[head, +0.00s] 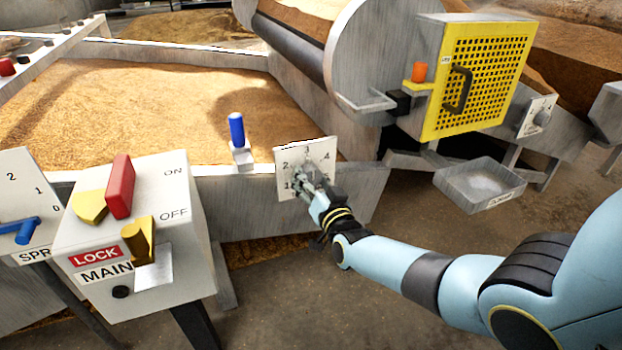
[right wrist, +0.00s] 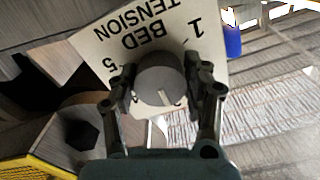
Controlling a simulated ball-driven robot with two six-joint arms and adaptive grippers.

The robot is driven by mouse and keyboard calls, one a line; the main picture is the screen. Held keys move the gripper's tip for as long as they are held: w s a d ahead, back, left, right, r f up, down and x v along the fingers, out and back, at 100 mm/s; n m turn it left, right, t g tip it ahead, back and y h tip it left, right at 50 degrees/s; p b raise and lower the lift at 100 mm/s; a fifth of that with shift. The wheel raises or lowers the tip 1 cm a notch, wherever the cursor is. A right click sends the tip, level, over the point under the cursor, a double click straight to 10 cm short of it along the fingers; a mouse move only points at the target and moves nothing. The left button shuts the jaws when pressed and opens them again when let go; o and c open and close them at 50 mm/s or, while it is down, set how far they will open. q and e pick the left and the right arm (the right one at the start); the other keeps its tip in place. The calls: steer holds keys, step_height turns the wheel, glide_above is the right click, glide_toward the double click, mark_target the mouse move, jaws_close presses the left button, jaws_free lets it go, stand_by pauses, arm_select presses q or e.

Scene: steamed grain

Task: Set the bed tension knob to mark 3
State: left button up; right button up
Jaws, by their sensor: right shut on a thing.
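The bed tension plate (head: 286,153) is a white numbered dial on the front wall of the grain bed. In the right wrist view the plate (right wrist: 112,42) appears upside down, with "BED TENSION", 1 and 5 readable. The round grey knob (right wrist: 158,72) has a white line on its face. The line points roughly away from the words, toward the plate's upper side; the numeral there is hidden, so I cannot tell the exact mark. My right gripper (head: 306,176) is shut on the knob, one finger on each side, also in the right wrist view (right wrist: 162,88). My left gripper is out of view.
A blue-handled lever (head: 237,130) stands just left of the plate. The main switch box (head: 185,215), with red and yellow handles, is at front left. A yellow mesh guard (head: 480,75) and a grey tray (head: 480,186) are at right. Floor below the plate is clear.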

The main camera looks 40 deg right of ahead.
steer(key=shift+s+f, duration=0.1)
steer(key=shift+f, duration=0.05)
stand_by(0.4)
steer(key=o, duration=1.1)
steer(key=shift+o, duration=0.2)
steer(key=v, duration=1.2)
